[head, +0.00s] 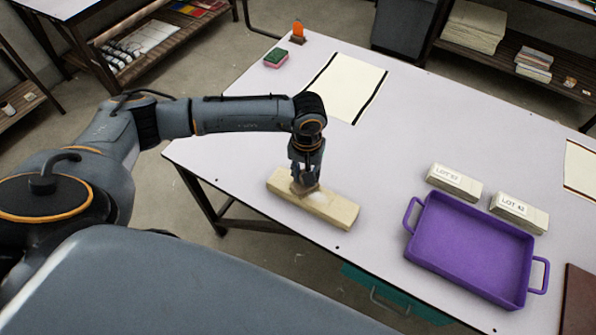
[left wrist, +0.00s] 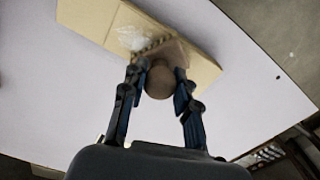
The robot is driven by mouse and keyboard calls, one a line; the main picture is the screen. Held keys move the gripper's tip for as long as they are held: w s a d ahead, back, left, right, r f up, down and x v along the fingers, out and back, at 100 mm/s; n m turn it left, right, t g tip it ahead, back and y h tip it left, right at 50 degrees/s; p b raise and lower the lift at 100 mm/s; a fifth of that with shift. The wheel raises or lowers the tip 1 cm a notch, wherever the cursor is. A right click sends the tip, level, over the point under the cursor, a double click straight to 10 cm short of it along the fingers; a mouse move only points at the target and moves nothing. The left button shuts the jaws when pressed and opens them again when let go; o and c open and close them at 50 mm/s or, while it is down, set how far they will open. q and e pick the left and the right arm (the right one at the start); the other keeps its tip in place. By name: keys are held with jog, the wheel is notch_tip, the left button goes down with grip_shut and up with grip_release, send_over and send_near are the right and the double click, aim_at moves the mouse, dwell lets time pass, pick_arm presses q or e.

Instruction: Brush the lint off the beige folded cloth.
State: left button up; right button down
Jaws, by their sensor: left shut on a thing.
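The beige folded cloth (head: 328,207) lies as a long flat block near the front edge of the table. My left gripper (head: 305,181) is above its left part, shut on a small brown brush. In the left wrist view the brush (left wrist: 160,80) has a round knob between the two fingers (left wrist: 160,90), and its head is at the cloth (left wrist: 85,18). A whitish patch of lint (left wrist: 132,38) shows on the cloth right beside the brush head. Whether the brush presses on the cloth is hard to tell. My right gripper is not in view.
A purple tray (head: 468,247) with handles stands right of the cloth. Two blocks labelled as lots (head: 454,182) (head: 519,212) lie behind it. A cream sheet with dark edges (head: 347,86), a pink-green sponge (head: 276,58) and an orange item (head: 298,32) are farther back. The table's middle is clear.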

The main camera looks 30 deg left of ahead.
aim_at(329, 202)
pick_arm(q)
jog(key=shift+d+r+b, duration=0.1)
jog(key=shift+d+b, duration=0.55)
jog(key=shift+d, duration=1.45)
jog(key=shift+s+d+f+b, duration=0.1)
jog(key=shift+d+f+b, duration=0.1)
jog(key=shift+d+b, duration=0.65)
jog(key=shift+d, duration=0.8)
jog(key=shift+s, duration=0.1)
jog(key=shift+r, duration=0.1)
notch_tip(329, 202, up, 6)
jog(key=p, duration=0.1)
jog(key=shift+p, duration=0.4)
jog(key=shift+a, duration=0.1)
